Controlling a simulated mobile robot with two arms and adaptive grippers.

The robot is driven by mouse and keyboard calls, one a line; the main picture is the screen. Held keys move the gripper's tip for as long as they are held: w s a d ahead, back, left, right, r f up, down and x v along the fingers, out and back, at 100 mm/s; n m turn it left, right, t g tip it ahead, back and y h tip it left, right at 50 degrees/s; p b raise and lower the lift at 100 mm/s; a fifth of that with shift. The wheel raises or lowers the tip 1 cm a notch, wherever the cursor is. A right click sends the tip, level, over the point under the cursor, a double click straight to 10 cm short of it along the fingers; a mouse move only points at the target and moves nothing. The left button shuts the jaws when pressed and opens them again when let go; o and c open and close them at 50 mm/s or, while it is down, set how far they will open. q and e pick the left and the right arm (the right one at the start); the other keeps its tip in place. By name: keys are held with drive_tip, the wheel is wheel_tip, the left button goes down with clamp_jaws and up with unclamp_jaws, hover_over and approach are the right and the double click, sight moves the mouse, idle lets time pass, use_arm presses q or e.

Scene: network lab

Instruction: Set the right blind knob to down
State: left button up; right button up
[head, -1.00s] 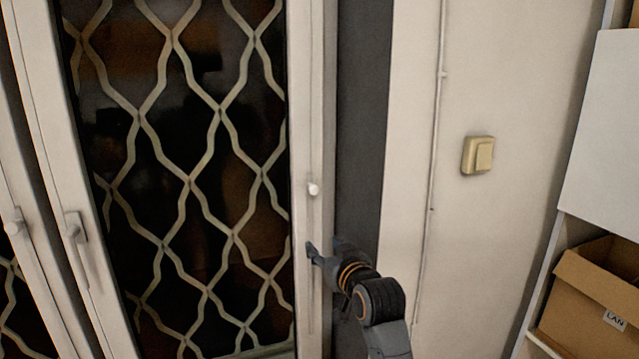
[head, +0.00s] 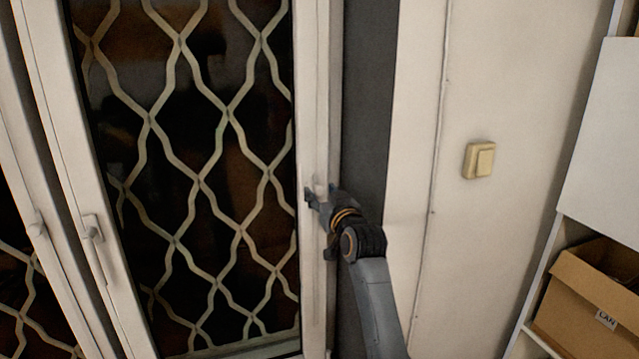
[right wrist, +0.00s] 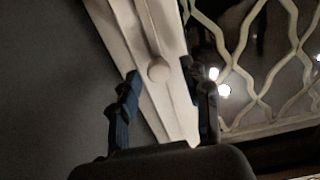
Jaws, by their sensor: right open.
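The right blind knob (right wrist: 158,70) is a small round white knob on a slotted vertical strip of the white window frame. In the head view it is largely covered by my right gripper (head: 319,195). My right gripper is open, and in the right wrist view its two dark fingers (right wrist: 164,82) stand on either side of the knob, with gaps visible between them and it. I cannot tell how far the fingertips are from the knob in depth. The strip (head: 317,285) runs on below the gripper. My left gripper is out of view.
A dark window with a wavy pale grille (head: 205,185) lies left of the strip. A window handle (head: 93,232) and another knob (head: 37,229) are further left. A beige light switch (head: 480,160) is on the right wall. A cardboard box (head: 590,298) sits on a shelf at lower right.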

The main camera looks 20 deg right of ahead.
drive_tip(key=shift+w+p, duration=0.3)
drive_tip(key=shift+w, duration=0.85)
clamp_jaws()
